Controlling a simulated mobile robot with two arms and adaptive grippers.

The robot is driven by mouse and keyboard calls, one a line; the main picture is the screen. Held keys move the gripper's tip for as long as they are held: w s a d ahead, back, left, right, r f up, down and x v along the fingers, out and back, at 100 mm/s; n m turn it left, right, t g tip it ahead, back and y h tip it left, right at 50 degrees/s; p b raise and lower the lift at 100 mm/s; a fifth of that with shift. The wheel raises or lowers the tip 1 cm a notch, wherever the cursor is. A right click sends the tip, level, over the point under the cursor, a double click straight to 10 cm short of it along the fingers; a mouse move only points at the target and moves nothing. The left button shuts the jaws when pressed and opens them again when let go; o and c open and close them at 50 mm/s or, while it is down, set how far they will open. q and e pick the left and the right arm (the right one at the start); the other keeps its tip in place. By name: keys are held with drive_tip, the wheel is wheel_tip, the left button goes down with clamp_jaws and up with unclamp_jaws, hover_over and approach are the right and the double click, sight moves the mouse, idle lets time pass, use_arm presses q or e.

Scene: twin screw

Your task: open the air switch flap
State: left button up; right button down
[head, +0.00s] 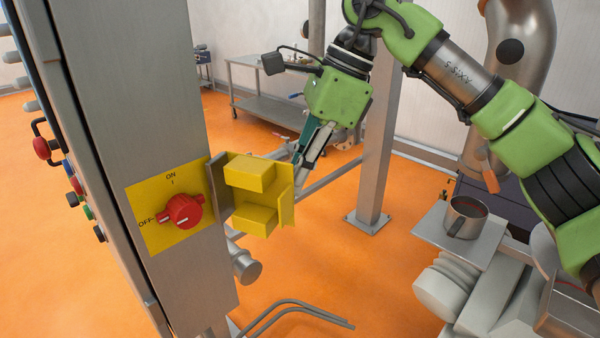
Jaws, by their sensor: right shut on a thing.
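The air switch has a yellow plate (143,203) marked ON and OFF, with a red knob (182,212) fully uncovered at its middle. The knob's handle lies roughly level, with one end by the OFF mark. The yellow flap (253,210) stands swung out to the right of the plate, with its boxy inner side showing. It hangs from a grey hinge piece (218,183) at the post's edge. My right gripper (303,160) is shut on the flap's outer edge, with its fingertips partly hidden behind it. My left gripper is out of view.
The grey metal post (148,90) carries the switch, with buttons on its left side. A metal mug (465,215) stands on a small shelf at right. A wheeled cart (265,95) and a column (377,140) stand behind. Bent pipes (290,308) lie low in front.

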drive_tip(key=shift+a+r, duration=0.1)
drive_tip(key=shift+a, duration=0.1)
drive_tip(key=c, duration=2.2)
unclamp_jaws()
drive_tip(key=shift+a, duration=0.1)
drive_tip(key=shift+o, duration=0.2)
drive_tip(key=shift+s, duration=0.1)
drive_tip(key=v, duration=1.2)
